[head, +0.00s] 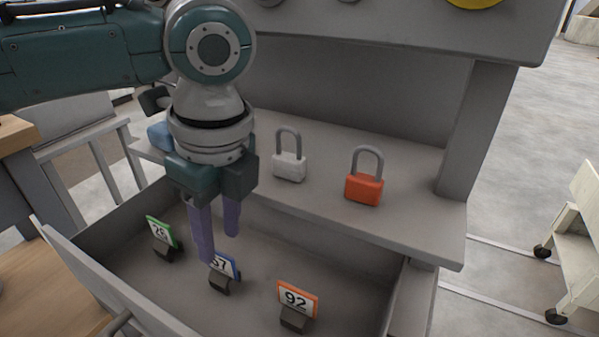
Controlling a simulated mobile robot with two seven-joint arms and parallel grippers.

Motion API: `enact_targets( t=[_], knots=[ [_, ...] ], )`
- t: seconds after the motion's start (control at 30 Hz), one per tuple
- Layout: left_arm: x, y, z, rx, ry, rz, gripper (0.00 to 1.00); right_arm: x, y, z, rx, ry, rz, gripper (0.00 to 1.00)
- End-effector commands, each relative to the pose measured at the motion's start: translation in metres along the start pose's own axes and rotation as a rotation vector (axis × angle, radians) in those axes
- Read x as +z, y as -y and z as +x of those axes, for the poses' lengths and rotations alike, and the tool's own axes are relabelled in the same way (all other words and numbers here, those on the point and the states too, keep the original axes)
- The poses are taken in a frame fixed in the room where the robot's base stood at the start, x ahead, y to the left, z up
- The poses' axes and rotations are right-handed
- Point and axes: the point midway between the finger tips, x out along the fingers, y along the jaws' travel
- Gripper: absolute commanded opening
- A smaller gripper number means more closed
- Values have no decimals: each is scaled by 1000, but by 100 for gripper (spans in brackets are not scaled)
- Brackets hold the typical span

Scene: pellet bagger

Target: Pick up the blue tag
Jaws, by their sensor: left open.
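The blue tag (233,267) stands tilted on a small dark base in the open grey drawer, its number partly hidden behind my left finger; "57" seems to show. My left gripper (220,248) points down into the drawer with its two purple fingers apart and nothing seen between them. The fingers are above and in front of the blue tag; I cannot tell whether they touch it. A green tag (160,231) stands to the left and an orange tag (297,298) marked 92 to the right. My right gripper is not in view.
The drawer (85,268) has raised walls around the tags. On the grey shelf behind it stand a white padlock (290,165) and an orange padlock (364,188). A blue object (160,135) is partly hidden behind my left arm. A wooden surface (45,290) lies at the left.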

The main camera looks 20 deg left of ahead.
Motion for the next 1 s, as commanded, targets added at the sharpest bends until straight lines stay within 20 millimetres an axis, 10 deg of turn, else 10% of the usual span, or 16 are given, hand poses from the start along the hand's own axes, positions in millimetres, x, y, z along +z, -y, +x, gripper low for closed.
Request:
enact_targets(
  t=[0.27,0.53,1.0],
  knots=[
    [1,-4,44,1,2,-1,42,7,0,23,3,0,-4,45],
    [1,-4,46,-1,1,0,41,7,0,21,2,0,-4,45],
    [1,-4,46,-1,1,0,0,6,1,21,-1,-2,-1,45]
  ],
)
